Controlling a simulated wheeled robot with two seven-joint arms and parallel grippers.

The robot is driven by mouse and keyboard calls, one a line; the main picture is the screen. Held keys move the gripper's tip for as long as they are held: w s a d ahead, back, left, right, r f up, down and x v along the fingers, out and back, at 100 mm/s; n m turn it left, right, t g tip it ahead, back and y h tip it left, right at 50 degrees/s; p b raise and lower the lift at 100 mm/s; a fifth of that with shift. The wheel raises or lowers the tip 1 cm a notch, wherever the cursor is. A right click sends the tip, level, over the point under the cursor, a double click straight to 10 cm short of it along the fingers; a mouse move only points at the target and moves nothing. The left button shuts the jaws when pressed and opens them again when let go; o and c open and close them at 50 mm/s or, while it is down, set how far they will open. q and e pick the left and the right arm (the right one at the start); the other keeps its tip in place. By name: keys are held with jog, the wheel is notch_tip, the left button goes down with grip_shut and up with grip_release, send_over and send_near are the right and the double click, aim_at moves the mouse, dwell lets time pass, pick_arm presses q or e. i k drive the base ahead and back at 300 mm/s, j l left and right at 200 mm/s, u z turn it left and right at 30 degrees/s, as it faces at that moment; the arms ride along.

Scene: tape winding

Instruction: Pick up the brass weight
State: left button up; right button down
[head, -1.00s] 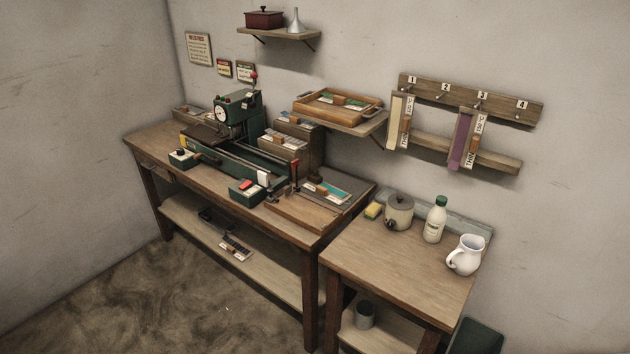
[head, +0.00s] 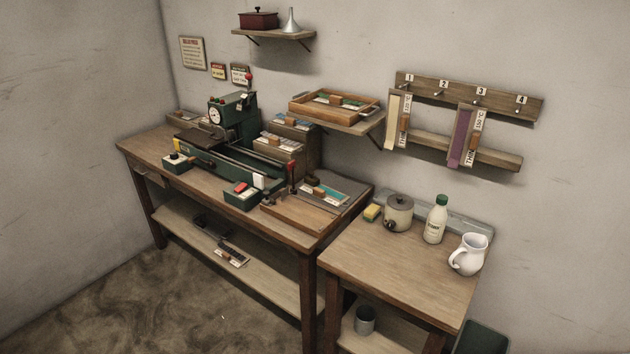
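I cannot make out a brass weight for certain in the head view; the small items on the workbench are too small to tell apart. The long wooden workbench (head: 225,208) carries a green machine (head: 232,118) with a round white dial and a long green bed. A flat board (head: 300,213) with small pieces on it lies at the bench's right end. Neither of my grippers is in view.
A lower side table (head: 385,262) at right holds a yellow sponge (head: 372,212), a lidded pot (head: 399,214), a bottle (head: 436,220) and a white jug (head: 468,254). A wall shelf holds a wooden tray (head: 380,101). The floor (head: 130,310) in front of the bench is clear.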

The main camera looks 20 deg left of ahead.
aim_at(311, 180)
jog(key=j+z, duration=0.35)
jog(key=j, duration=0.4)
jog(key=j+z, duration=0.35)
jog(key=j, duration=0.4)
jog(key=k+j+z, duration=0.1)
jog(key=j+z, duration=0.25)
jog(key=j, duration=0.35)
